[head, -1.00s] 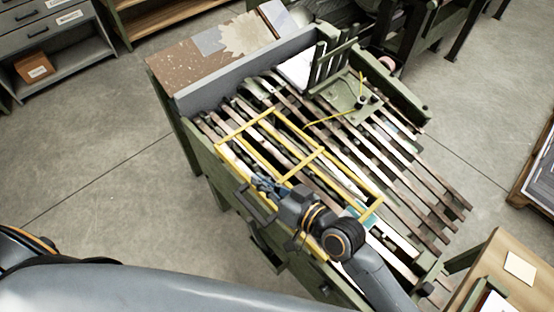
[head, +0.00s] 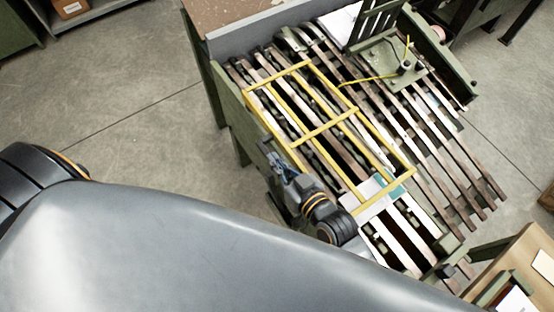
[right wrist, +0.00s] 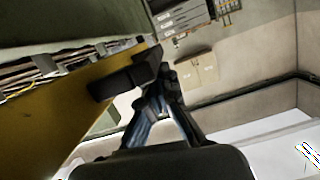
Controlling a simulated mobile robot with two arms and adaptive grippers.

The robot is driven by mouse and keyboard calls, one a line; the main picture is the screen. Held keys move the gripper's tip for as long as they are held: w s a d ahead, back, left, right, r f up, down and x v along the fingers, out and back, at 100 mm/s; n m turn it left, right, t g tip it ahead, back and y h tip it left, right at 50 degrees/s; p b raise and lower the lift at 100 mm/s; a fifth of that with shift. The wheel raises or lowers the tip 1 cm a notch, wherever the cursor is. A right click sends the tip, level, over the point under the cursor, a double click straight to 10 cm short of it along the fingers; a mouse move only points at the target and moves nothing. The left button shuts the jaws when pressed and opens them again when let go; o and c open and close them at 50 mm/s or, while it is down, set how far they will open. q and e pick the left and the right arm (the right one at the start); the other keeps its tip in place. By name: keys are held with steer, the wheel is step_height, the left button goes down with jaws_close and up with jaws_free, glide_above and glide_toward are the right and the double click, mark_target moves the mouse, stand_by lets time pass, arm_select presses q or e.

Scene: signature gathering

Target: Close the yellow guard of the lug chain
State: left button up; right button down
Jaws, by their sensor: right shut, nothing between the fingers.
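The yellow guard (head: 322,127), an open frame of bars, lies over the left part of the lug chain (head: 440,140). From this angle I cannot tell whether it rests flat or is slightly raised. My right gripper (head: 278,163) is shut and empty, beside the guard's near left bar at the green side wall. In the right wrist view its fingertips (right wrist: 160,88) are together, close to a dark handle-like block (right wrist: 122,82) beside a broad yellow surface (right wrist: 55,115). Whether they touch it is unclear. My left gripper is out of view.
The green side wall (head: 237,103) of the machine runs along the guard. A wooden desk (head: 525,262) is at lower right. The concrete floor at left is clear.

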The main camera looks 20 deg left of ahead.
steer(key=shift+s+d+f, duration=0.1)
steer(key=shift+s+f, duration=0.1)
steer(key=shift+f, duration=0.3)
steer(key=shift+r, duration=0.1)
steer(key=r+p, duration=0.4)
steer(key=r, duration=0.1)
steer(key=shift+w+p, duration=0.25)
steer(key=shift+p, duration=0.05)
steer(key=shift+s+d+f+b, duration=0.1)
steer(key=shift+s+d+b, duration=0.4)
steer(key=shift+s+d, duration=0.3)
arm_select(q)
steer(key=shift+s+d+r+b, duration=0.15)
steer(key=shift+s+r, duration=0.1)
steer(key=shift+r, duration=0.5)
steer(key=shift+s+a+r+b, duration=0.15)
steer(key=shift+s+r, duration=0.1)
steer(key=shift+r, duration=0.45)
arm_select(e)
steer(key=v, duration=0.7)
steer(key=shift+s+d+r, duration=0.2)
steer(key=shift+d+r, duration=0.05)
steer(key=shift+r, duration=0.2)
